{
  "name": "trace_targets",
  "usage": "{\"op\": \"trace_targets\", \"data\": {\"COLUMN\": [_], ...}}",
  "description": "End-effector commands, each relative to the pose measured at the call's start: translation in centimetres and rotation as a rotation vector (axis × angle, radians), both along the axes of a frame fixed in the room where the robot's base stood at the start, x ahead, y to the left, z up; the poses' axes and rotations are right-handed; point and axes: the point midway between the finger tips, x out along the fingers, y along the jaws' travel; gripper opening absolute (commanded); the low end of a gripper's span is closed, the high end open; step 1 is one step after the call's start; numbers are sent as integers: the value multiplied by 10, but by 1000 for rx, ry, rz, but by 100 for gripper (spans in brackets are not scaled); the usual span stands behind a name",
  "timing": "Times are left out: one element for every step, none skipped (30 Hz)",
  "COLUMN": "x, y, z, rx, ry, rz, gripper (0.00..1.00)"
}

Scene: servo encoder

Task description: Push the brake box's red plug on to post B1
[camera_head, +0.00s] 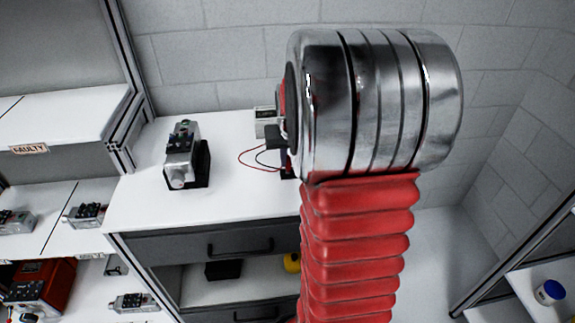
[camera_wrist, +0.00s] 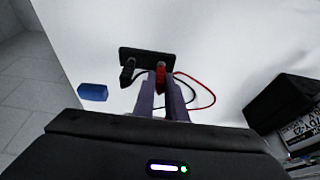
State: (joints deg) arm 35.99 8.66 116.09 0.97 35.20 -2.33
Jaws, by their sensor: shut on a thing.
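In the wrist view my gripper (camera_wrist: 161,92) is shut on the red plug (camera_wrist: 161,74), which stands between its fingertips. The plug is at a small black block (camera_wrist: 148,55) on the white bench top; I cannot tell whether it touches a post there. A black plug (camera_wrist: 127,72) stands at the left of the same block. A red wire (camera_wrist: 211,90) loops to the right, with a black wire near it. Post B1 and its marking cannot be made out. In the head view my arm hides the gripper and the red plug; the red wire (camera_head: 243,163) shows at its left.
A grey servo unit (camera_head: 181,150) sits in a black cradle on the bench (camera_head: 235,205). In the wrist view a blue cylinder (camera_wrist: 92,92) lies left of my fingers, and a dark box (camera_wrist: 285,100) with a label stands at right. Shelves with more servo units are at left.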

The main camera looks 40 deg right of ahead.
Motion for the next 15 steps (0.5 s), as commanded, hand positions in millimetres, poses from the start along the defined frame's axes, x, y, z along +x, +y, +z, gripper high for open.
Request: {"op": "trace_targets", "data": {"x": [0,0,1,1,1,0,0,0,0,0,0,0,0,0,0], "y": [0,0,0,0,0,0,0,0,0,0,0,0,0,0,0], "z": [2,3,5,6,7,8,9,10,12,13,14,15,16,17,18], "rx": [-1,-1,-1,-1,-1,-1,-1,-1,-1,-1,-1,-1,-1,-1,-1], "ry": [-2,-2,-2,-2,-2,-2,-2,-1,-1,-1,-1,-1,-1,-1,-1], "rz": [0,0,0,0,0,0,0,0,0,0,0,0,0,0,0], "gripper": [0,0,0,0,0,0,0,0,0,0,0,0,0,0,0]}}
